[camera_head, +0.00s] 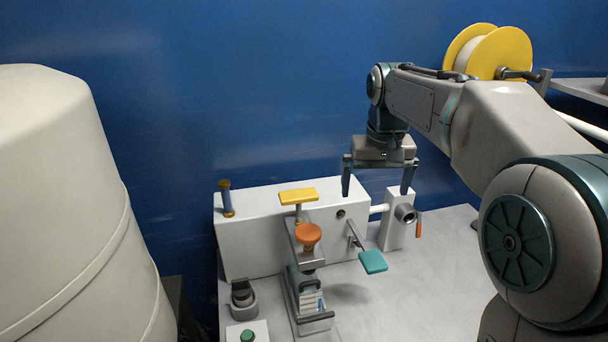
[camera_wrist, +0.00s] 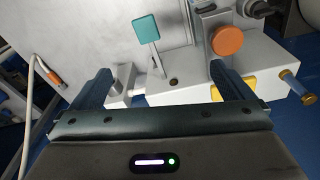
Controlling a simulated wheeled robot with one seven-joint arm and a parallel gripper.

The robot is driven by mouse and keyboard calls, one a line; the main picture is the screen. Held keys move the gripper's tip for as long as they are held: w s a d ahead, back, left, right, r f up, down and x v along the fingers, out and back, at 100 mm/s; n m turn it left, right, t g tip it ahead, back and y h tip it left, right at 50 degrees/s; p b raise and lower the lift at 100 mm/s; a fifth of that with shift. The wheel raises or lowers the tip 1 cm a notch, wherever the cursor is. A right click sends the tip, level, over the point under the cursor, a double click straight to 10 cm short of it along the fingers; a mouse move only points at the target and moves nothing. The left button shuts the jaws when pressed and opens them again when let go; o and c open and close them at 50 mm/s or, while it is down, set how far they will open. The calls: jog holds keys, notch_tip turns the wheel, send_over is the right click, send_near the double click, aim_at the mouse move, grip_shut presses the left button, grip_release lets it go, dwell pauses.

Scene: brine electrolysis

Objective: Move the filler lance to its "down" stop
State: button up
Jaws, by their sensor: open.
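My gripper (camera_head: 377,193) is open and empty, its fingers pointing down above the right part of a white machine block (camera_head: 255,240). In the wrist view its fingers (camera_wrist: 160,75) stand apart. No part is labelled as the filler lance, so I cannot tell which it is. A yellow T-shaped handle (camera_head: 298,196) stands on the block, left of my gripper; its yellow edge shows by a finger in the wrist view (camera_wrist: 243,86). An orange round knob (camera_head: 308,234) sits in front of it. A teal paddle (camera_head: 373,262) on a thin lever sticks out in front, below my gripper.
A white post with a round fitting (camera_head: 405,213) and orange handle stands right of the block. A blue-and-brass peg (camera_head: 227,198) rises at its left end. A green button (camera_head: 247,336) is at front left. A large cream tank (camera_head: 65,210) fills the left. The bench (camera_head: 440,290) is clear at right.

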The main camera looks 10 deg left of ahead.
jog(key=w+a+r+n+p, duration=0.1)
jog(key=w+a+r+p, duration=0.25)
jog(key=w+a, duration=0.4)
jog(key=n+g+p, duration=0.1)
jog(key=p, duration=0.2)
send_near(298, 194)
jog(key=f, duration=0.4)
jog(key=f+b, duration=0.1)
jog(key=f, duration=0.3)
jog(key=shift+w+a+f, duration=0.1)
jog(key=shift+w+f, duration=0.05)
jog(key=shift+w, duration=0.05)
